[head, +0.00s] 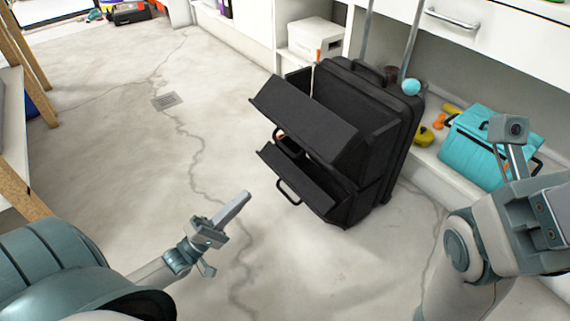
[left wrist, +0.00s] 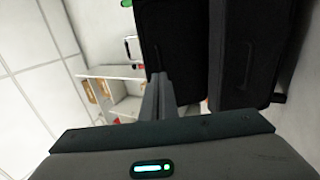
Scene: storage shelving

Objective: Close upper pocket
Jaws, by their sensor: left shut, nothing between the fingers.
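A black suitcase (head: 398,145) stands upright on the floor, centre right in the head view. Its upper pocket (head: 308,122) hangs open, its front panel tilted out to the left. The lower pocket (head: 302,182) is also open, with a black handle loop on its front. My left gripper (head: 243,197) is shut and empty, to the left of and in front of the lower pocket, apart from it in the head view. In the left wrist view its fingers (left wrist: 157,98) point towards two dark suitcase panels (left wrist: 250,50); which pocket each belongs to is unclear.
A teal bag (head: 480,145) and small orange and yellow items lie on the low shelf at right. A white box (head: 316,40) sits behind the suitcase. A wooden rack (head: 20,120) stands at far left. The floor left of the suitcase is clear.

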